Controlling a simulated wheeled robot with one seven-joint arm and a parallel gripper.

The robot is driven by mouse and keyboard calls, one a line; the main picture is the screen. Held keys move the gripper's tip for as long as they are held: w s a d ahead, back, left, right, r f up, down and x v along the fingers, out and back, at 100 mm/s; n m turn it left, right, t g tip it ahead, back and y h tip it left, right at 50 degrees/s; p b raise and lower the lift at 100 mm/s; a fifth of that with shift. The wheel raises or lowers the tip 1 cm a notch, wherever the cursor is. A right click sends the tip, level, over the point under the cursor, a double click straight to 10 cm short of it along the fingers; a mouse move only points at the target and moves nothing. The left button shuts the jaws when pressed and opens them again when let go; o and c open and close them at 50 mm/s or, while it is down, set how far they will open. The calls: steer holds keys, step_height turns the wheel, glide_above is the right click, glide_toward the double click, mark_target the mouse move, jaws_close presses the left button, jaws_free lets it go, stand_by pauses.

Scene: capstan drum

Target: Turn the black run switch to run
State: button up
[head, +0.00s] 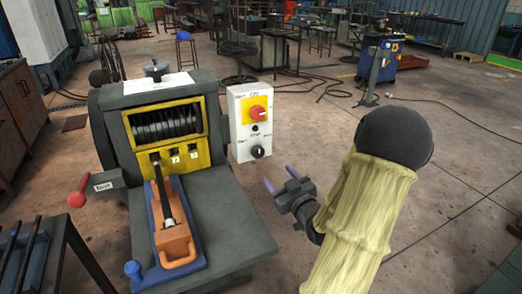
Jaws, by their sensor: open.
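The black run switch (258,152) is a small round black knob low on the front of a white control box (239,141). The box stands at the right side of the grey capstan machine (185,92). Which way the knob points is too small to tell. Above it are a red knob on a yellow plate (258,112) and a small dark button (255,130). My gripper (279,186) is open and empty, below and to the right of the black switch and apart from it. Its two purple-tipped fingers point up and left.
A red-knobbed lever (78,198) sticks out at the machine's left. An orange block with a handle (175,243) lies in a blue tray (152,278) on the machine's front shelf. Hoses (335,92) lie on the floor behind.

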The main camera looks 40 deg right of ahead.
mark_target(259, 154)
steer(key=x, duration=1.3)
steer(key=shift+a, duration=0.1)
steer(key=c, duration=1)
